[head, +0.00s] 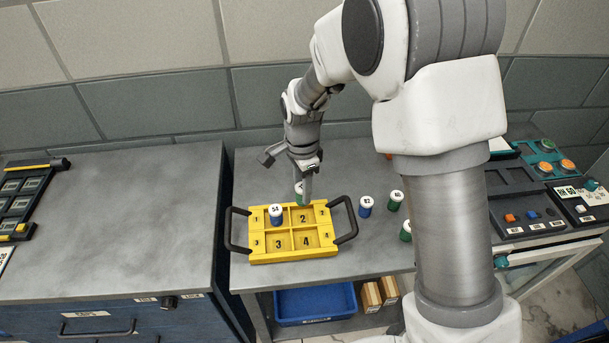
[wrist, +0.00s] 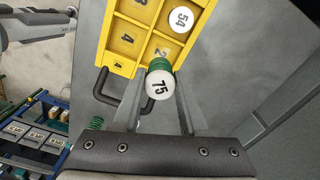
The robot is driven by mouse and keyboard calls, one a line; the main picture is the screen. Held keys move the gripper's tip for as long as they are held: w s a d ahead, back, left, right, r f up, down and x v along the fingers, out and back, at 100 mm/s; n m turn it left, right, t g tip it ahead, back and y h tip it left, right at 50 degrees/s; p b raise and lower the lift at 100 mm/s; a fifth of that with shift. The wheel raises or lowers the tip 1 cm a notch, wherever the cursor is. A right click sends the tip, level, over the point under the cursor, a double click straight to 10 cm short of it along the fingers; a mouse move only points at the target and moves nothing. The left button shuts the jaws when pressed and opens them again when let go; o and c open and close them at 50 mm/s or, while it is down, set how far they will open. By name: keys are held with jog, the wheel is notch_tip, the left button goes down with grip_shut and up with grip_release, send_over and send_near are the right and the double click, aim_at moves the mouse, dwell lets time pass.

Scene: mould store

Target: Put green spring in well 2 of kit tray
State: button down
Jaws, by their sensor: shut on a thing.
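The yellow kit tray (head: 250,257) with black handles stands on the grey bench. A blue, white-capped piece marked 54 (head: 276,214) stands in well 1. Well 2 (head: 303,219), well 3 and well 4 look empty. My gripper (head: 302,181) is shut on a green spring (head: 299,188) with a white cap. In the wrist view the cap of the green spring (wrist: 159,84) reads 75, and it sits between the fingertips at the edge of well 2 (wrist: 160,50), covering part of it. I cannot tell how high above the tray it is.
A blue piece marked 82 (head: 366,206) and green pieces (head: 396,201) stand right of the tray, near its right handle. Teal and dark units (head: 546,168) fill the bench's right end. A blue bin (head: 315,303) sits below. The left bench (head: 120,230) is mostly clear.

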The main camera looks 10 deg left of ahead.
jog(key=shift+w+f, duration=0.1)
jog(key=shift+w, duration=0.05)
jog(key=shift+f+b, duration=1.8)
jog(key=shift+f, duration=0.7)
jog(key=shift+f+b, duration=0.5)
jog(key=shift+f, duration=0.15)
jog(key=shift+c, duration=1.8)
grip_release()
jog(key=shift+c, duration=0.4)
jog(key=shift+c, duration=1.4)
